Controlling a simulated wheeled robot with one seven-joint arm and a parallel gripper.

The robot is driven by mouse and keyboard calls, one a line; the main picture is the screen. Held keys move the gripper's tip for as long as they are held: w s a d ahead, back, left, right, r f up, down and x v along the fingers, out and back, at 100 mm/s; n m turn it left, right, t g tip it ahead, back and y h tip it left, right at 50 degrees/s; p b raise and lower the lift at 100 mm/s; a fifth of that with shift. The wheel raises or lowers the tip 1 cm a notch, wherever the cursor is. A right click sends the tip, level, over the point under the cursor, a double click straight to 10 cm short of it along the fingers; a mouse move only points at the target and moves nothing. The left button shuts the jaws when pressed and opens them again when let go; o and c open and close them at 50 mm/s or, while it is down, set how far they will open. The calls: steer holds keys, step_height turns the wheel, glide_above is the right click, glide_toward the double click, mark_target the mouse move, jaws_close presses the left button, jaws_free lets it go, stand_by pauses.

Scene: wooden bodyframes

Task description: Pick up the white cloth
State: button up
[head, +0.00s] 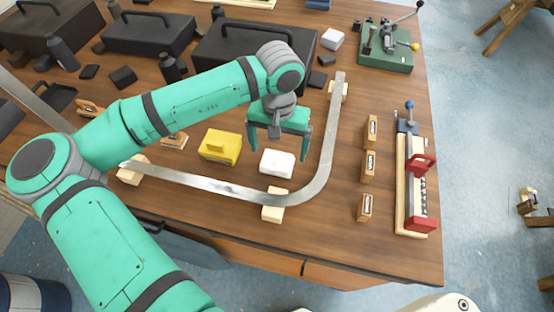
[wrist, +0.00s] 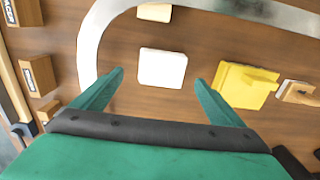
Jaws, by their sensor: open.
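The white cloth (head: 277,163) is a small folded block lying flat on the wooden table, inside the bend of a metal strip. In the wrist view the white cloth (wrist: 162,68) lies ahead of and between my two fingers, apart from both. My gripper (head: 279,155) is teal, points down and is open and empty, with its fingers above the cloth. In the wrist view my gripper (wrist: 160,76) shows both fingers spread wide. A yellow block (head: 221,147) sits just left of the cloth, and it also shows in the wrist view (wrist: 245,84).
The curved metal strip (head: 225,190) rests on wooden blocks around the cloth's front and right. Several small wooden blocks (head: 368,166) and a red-handled tool (head: 416,195) lie to the right. Black toolboxes (head: 148,35) and a green press (head: 386,56) stand at the back.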

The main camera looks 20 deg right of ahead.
mark_target(278, 160)
steer(key=shift+f, duration=2.85)
steer(key=c, duration=1.1)
